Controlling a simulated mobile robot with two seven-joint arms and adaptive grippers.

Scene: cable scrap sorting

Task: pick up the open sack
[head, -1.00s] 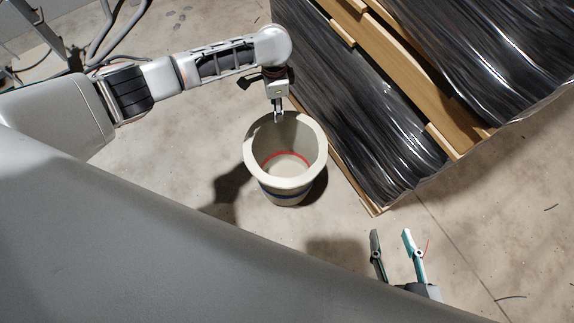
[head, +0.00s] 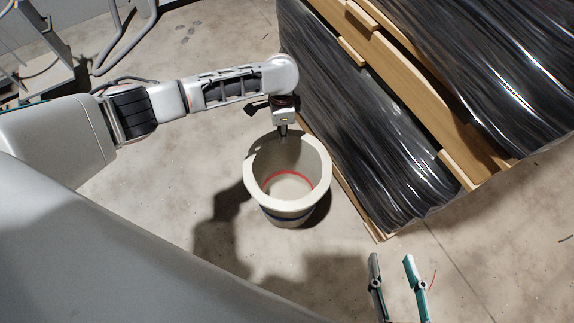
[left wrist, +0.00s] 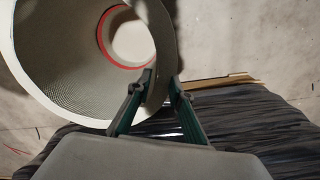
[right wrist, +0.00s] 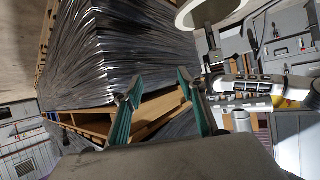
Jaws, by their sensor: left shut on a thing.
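The open sack (head: 262,183) is a pale, round, bucket-like container with a wide mouth, a red ring inside and a dark blue band low on its outside. My left gripper (head: 283,132) comes down on its far rim and is shut on it. In the left wrist view the fingertips (left wrist: 162,84) pinch the rim of the sack (left wrist: 60,60), with the red ring visible inside. I cannot tell whether the sack's base touches the floor. My right gripper (head: 395,275) is open and empty at the lower right; its parted fingers also show in the right wrist view (right wrist: 158,90).
A pallet stack wrapped in black film (head: 365,120), with wooden boards (head: 405,60), stands close to the right of the sack. Grey metal tubing (head: 125,40) is at the upper left. Bare concrete floor (head: 480,260) lies at the lower right.

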